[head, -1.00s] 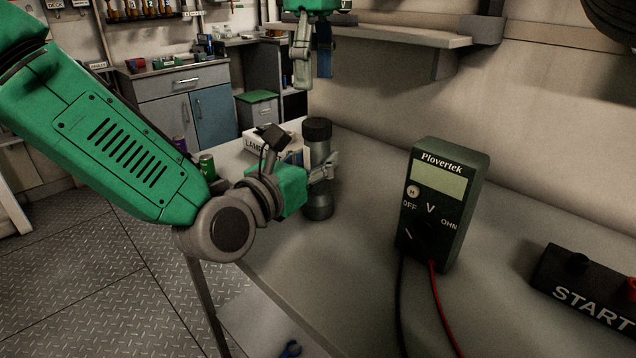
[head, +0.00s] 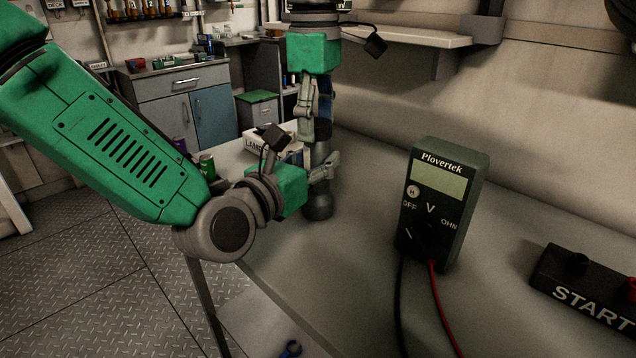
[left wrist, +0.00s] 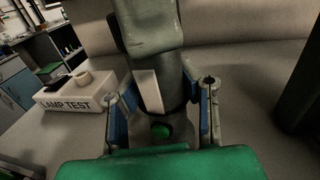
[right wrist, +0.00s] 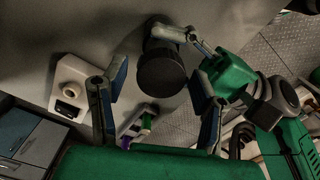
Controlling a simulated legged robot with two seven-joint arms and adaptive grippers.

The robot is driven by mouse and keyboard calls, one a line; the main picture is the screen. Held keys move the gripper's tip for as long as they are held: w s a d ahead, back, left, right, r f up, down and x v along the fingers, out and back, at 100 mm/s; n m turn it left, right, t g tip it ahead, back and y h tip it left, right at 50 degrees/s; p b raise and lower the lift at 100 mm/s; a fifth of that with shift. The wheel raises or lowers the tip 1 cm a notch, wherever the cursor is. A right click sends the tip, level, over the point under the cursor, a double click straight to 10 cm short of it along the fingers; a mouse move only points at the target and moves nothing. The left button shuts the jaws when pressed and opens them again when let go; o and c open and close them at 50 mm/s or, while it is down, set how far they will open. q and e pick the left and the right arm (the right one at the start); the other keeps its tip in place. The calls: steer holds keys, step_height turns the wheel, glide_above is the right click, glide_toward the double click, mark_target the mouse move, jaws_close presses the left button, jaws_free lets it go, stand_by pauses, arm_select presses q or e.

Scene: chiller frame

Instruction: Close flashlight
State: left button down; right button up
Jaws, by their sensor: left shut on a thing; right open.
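The flashlight (head: 317,207) stands upright on the workbench, and its lower body shows below my grippers in the head view. In the left wrist view its body has a green button (left wrist: 160,130). My left gripper (head: 324,170) is shut around the middle of the flashlight from the left. My right gripper (head: 313,128) points down over the top of the flashlight and hides most of it in the head view. In the right wrist view my right gripper (right wrist: 157,108) is open, and the round dark top of the flashlight (right wrist: 160,72) shows beyond its spread fingers.
A white lamp test box (left wrist: 80,92) stands beside the flashlight. Small cells, one green (head: 207,165), stand near the bench's left edge. A Plovertek meter (head: 440,205) with leads and a START box (head: 585,285) are to the right. A shelf (head: 420,40) is on the wall.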

arm_select(q)
steer(key=shift+f, duration=0.1)
arm_select(e)
steer(key=shift+f, duration=0.25)
steer(key=c, duration=1.2)
steer(key=shift+m, duration=0.9)
steer(key=o, duration=1.4)
step_height(320, 180, up, 7)
steer(key=shift+w+a+r, duration=0.1)
steer(key=shift+r, duration=0.1)
